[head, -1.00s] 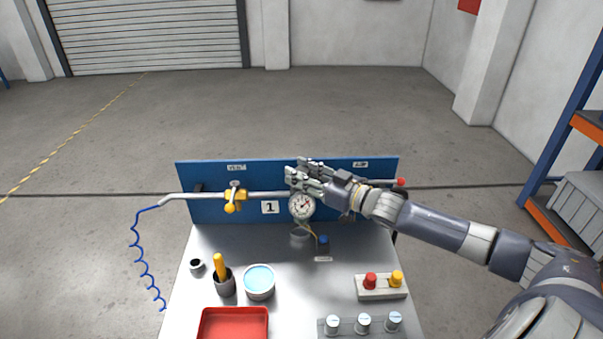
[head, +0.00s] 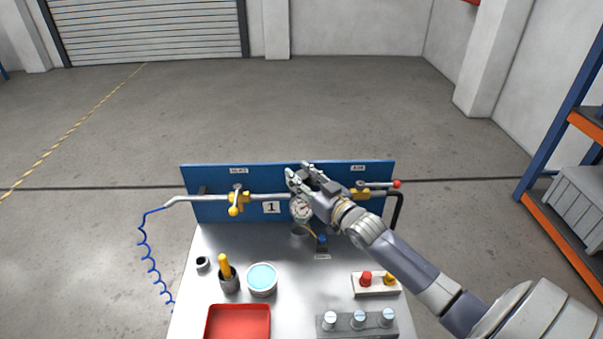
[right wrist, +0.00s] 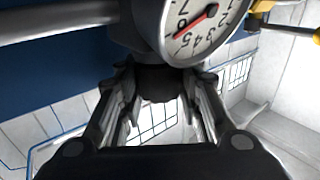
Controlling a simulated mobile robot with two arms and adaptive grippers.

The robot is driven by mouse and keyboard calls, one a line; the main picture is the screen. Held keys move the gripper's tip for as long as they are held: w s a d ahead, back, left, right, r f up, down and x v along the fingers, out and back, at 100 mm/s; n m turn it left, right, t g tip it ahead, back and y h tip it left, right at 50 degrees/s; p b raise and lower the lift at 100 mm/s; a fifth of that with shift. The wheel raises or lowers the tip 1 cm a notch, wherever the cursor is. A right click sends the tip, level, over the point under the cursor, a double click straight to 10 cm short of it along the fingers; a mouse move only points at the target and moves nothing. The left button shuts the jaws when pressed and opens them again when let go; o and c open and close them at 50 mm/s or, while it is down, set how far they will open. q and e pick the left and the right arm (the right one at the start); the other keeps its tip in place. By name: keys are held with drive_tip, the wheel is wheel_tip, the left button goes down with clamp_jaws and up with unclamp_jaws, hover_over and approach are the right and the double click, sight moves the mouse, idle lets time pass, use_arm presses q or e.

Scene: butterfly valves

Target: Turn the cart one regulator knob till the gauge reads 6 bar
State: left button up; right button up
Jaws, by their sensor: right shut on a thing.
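The gauge (head: 302,209) is a round white dial on the pipe of cart 1. In the right wrist view the gauge (right wrist: 200,32) is large and partly cut off, with a red needle lying near the 6, between the 7 and the 5. The exact reading is hard to tell. The regulator knob (right wrist: 160,84) is dark and sits beside the gauge, between the fingers of my right gripper (right wrist: 160,100). My right gripper (head: 301,178) is shut on the knob, just above the dial in the head view, where it hides the knob. My left gripper is out of view.
The pipe runs along a blue panel (head: 215,211) with yellow valves (head: 239,200) on both sides of the gauge. On the cart top are a red tray (head: 238,322), a bowl of blue liquid (head: 262,279), a cup with a yellow handle and a button block (head: 374,288). Floor beyond is clear.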

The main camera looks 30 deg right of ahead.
drive_tip(key=shift+r, duration=0.15)
drive_tip(key=o, duration=0.8)
drive_tip(key=shift+s+f, duration=0.25)
drive_tip(key=shift+s, duration=0.25)
drive_tip(key=s, duration=1.1)
drive_tip(key=shift+d+r, duration=0.15)
drive_tip(key=shift+d, duration=0.2)
drive_tip(key=shift+w, duration=0.1)
